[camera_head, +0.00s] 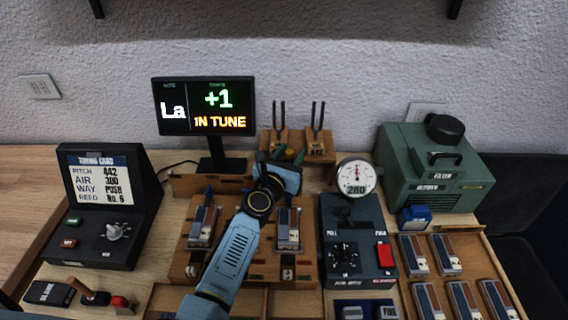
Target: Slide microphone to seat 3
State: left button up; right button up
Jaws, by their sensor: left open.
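I cannot clearly pick out the microphone; my left arm and gripper cover part of the work area. The wooden seat board (248,272) lies at the centre, with a metal-and-wood reed unit (202,227) on its left and another (289,229) on its right. Seat numbers are not readable. A wooden rail (205,185) runs behind the board, partly hidden by my gripper. My left gripper (287,157) is open, over the rail's right part near small green and yellowish pieces. I cannot tell whether it touches anything. My right gripper is out of view.
A display (205,106) reads "La +1 IN TUNE". Two tuning forks (298,125) stand behind my gripper. A tuning-card console (105,205) is at left. A green machine (432,170) and a tray of reed units (470,245) are at right.

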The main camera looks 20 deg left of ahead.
pick_arm(q)
jog(key=s, duration=1.3)
jog(key=shift+a, duration=0.45)
jog(key=shift+s, duration=0.1)
